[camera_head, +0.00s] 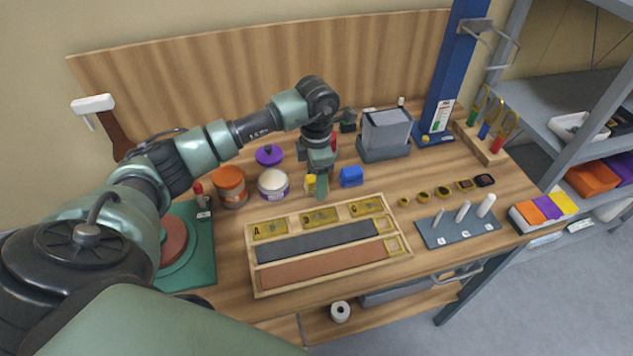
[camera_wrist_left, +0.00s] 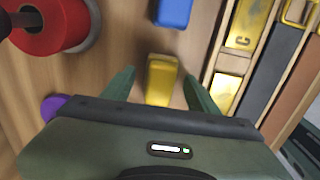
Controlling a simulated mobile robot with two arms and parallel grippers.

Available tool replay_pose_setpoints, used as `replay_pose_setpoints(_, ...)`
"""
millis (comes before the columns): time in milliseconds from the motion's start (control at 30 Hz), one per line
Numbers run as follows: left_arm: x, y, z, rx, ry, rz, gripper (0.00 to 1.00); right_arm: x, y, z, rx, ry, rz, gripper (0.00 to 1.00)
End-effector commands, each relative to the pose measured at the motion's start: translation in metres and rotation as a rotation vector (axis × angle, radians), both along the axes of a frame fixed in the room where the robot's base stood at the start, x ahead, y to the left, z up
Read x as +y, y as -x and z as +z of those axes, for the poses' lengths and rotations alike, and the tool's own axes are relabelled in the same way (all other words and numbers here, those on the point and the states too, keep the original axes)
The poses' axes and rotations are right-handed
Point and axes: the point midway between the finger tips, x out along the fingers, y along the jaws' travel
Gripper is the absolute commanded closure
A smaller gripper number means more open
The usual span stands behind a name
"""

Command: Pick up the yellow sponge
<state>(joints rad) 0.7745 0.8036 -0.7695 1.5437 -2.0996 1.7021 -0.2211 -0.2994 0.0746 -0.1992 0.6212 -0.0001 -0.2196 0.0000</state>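The yellow sponge (camera_head: 310,182) stands on the wooden table, partly covered by my left gripper in the head view. In the left wrist view the yellow sponge (camera_wrist_left: 161,82) shows between the two green fingers, with space on both sides. My left gripper (camera_head: 318,188) is open and points down over it. Its open fingertips also show in the left wrist view (camera_wrist_left: 160,76). The fingers do not appear to touch the sponge, though their exact height over the table is hard to tell. My right gripper is not in view.
A blue block (camera_head: 351,176) stands just right of the sponge. A white jar (camera_head: 273,184) and an orange jar (camera_head: 230,186) stand to its left. A wooden lettered tray (camera_head: 329,284) lies in front. A grey bin (camera_head: 386,131) stands behind right.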

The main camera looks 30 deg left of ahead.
Motion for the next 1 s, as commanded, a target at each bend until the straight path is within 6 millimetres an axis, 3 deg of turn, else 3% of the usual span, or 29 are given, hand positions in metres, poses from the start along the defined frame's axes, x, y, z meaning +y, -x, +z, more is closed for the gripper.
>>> replay_pose_setpoints(33,0.000,0.000,0.000,0.000,0.000,0.000,0.58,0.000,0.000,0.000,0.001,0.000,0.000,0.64)
replay_pose_setpoints(200,0.000,0.000,0.001,0.000,0.000,0.000,1.00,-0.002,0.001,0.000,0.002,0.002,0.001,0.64)
replay_pose_setpoints(467,0.000,0.000,0.002,-0.001,0.001,0.001,1.00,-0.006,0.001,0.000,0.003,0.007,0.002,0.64)
replay_pose_setpoints(667,0.000,-0.001,0.014,-0.004,0.001,0.001,1.00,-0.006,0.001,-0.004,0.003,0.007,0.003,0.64)
replay_pose_setpoints(867,0.000,-0.002,0.051,-0.008,0.000,0.000,1.00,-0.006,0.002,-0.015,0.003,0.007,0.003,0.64)
replay_pose_setpoints(1000,0.000,-0.002,0.093,-0.009,0.000,0.000,1.00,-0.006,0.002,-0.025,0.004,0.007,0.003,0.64)
